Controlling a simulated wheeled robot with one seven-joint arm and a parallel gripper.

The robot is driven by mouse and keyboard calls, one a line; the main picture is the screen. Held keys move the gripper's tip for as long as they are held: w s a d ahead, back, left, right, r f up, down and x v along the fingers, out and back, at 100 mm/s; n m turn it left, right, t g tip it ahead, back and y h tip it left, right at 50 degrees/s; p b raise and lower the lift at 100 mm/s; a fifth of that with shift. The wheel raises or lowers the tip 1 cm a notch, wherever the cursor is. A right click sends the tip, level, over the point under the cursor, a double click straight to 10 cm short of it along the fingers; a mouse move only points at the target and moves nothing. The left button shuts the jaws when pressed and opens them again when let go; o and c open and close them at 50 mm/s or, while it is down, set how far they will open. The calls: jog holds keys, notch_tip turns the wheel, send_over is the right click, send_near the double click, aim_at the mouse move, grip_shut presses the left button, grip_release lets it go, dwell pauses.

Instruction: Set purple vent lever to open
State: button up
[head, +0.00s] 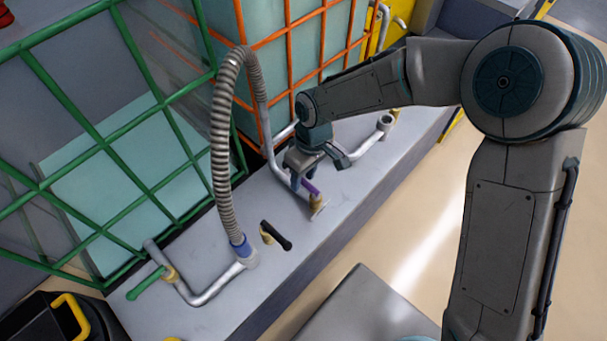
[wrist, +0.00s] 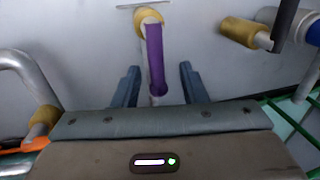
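The purple vent lever (head: 311,188) is a short flat bar on a brass-coloured collar, on the pipework over the grey ledge. In the wrist view the purple lever (wrist: 155,58) runs down from its yellow collar (wrist: 151,20) toward my gripper. My gripper (head: 298,180) is at the lever in the head view and partly covers it. In the wrist view my gripper (wrist: 160,80) is open, with one blue-grey finger on each side of the lever's free end. Gaps show between the lever and both fingers.
A black lever (head: 275,235) and a green lever (head: 146,284) sit nearer on the ledge (head: 225,310). A ribbed hose (head: 221,150) arches left of my gripper. Orange (head: 290,38) and green (head: 100,145) cage bars stand behind. A bent pipe (wrist: 30,75) is close at left.

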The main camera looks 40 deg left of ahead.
jog(key=shift+w, duration=0.1)
notch_tip(320, 180, up, 14)
jog(key=w+p, duration=0.1)
jog(key=w, duration=0.1)
jog(key=shift+w+f, duration=0.25)
jog(key=shift+w, duration=0.05)
